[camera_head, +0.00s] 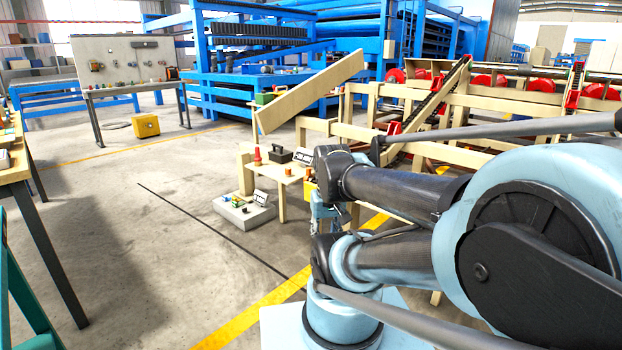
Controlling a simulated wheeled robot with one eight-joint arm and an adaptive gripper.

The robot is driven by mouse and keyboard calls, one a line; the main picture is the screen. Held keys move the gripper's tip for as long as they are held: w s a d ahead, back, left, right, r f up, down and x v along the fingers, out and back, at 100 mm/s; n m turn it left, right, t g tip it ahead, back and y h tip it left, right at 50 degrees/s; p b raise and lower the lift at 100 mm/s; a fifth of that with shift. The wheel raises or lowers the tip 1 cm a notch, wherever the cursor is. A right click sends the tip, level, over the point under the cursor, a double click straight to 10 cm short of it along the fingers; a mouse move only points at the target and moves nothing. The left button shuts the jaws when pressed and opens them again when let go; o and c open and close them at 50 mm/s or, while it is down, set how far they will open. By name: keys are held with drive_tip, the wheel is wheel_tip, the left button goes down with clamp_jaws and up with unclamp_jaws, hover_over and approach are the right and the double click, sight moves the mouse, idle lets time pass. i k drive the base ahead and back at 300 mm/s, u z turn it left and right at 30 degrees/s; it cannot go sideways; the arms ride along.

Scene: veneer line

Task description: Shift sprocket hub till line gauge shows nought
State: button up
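A small box with a pale display face (261,198) stands on a low grey block on the floor. A dark box with a light readout (303,156) stands on a small wooden stand; either could be the line gauge, and no reading is legible. I cannot make out the sprocket hub for certain. A chain runs up a slanted beam (438,97) on the wooden frame line at right. My arm fills the right foreground. What looks like my gripper (322,212) is small and partly hidden beside my arm joints, near the stand; its fingers are unclear.
The wooden stand (283,176) also holds a red piece (257,156) and a black box (280,155). The grey block (243,214) carries small coloured parts. A slanted board (310,92) rises behind. A yellow box (146,126) lies on the floor. Floor at left centre is clear.

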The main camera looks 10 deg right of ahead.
sight(308, 176)
drive_tip(key=z, duration=0.55)
drive_tip(key=i, duration=1.35)
drive_tip(key=u, duration=0.55)
